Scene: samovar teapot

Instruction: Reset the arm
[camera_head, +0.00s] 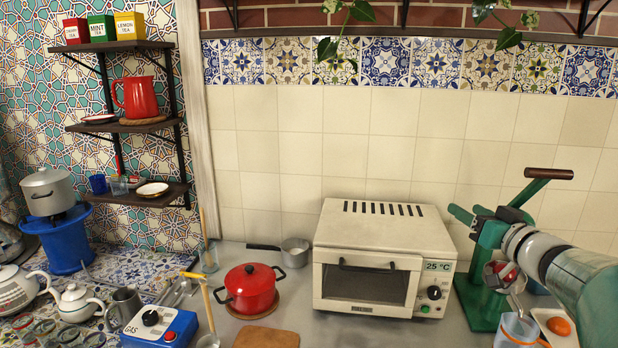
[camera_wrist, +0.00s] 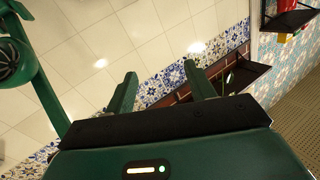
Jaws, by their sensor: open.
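My gripper (camera_wrist: 162,74) is open and empty in the wrist view, its two green fingers apart with only wall behind the gap. In the head view my arm reaches in from the right edge, and its end overlaps a green lever press (camera_head: 483,305) with a brown handle (camera_head: 548,173). The green parts there are hard to tell apart. A green arm of the press with a round joint (camera_wrist: 12,62) shows at the left of the wrist view. I cannot tell whether my gripper touches the press.
A white toaster oven (camera_head: 370,265) stands left of the press. A red pot (camera_head: 250,288), a saucepan (camera_head: 294,252) and a gas burner (camera_head: 160,328) stand farther left. Shelves (camera_head: 125,126) hold a red jug (camera_head: 137,97). A cup (camera_head: 515,330) is below my arm.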

